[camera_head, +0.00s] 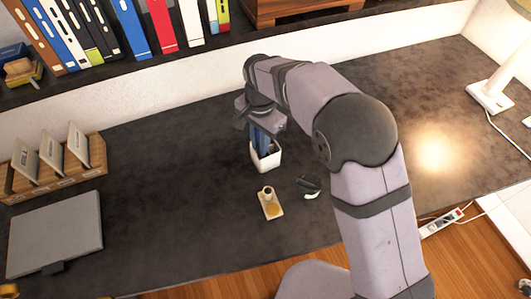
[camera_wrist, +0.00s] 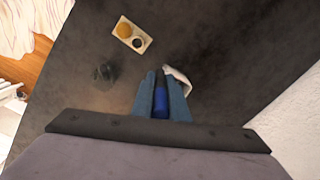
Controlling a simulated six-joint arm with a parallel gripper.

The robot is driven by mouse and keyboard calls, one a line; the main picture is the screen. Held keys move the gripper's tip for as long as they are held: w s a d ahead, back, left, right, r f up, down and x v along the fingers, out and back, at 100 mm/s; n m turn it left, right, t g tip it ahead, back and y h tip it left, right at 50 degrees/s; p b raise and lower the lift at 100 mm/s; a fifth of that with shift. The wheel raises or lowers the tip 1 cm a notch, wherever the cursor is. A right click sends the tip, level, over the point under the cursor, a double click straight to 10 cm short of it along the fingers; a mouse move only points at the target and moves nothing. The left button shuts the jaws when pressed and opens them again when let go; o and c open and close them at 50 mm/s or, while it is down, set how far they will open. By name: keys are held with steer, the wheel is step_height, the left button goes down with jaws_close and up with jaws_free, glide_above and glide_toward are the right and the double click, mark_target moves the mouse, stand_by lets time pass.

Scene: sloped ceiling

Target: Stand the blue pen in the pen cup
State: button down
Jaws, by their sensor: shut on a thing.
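The white pen cup (camera_head: 267,162) stands on the dark desk, directly below my gripper (camera_head: 264,145). My gripper points down and is shut on the blue pen (camera_wrist: 160,102), which lies between its two grey-blue fingers in the wrist view. The fingertips are at the cup's mouth in the head view, and the pen is hard to tell from the fingers there. In the wrist view the cup's white rim (camera_wrist: 179,78) shows partly behind the fingers. The pen's lower end is hidden, so I cannot tell how deep it is in the cup.
A wooden file holder (camera_head: 80,163) and grey laptop-like slab (camera_head: 55,233) are left. A lamp (camera_head: 491,97) stands right.

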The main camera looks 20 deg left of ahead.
steer(key=w+a+r+n+p, duration=0.1)
steer(key=w+a+p, duration=0.3)
steer(key=w+p, duration=0.3)
steer(key=shift+w+a+r, duration=0.15)
steer(key=shift+w+a, duration=0.1)
steer(key=shift+w, duration=0.1)
steer(key=shift+f, duration=0.2)
stand_by(0.3)
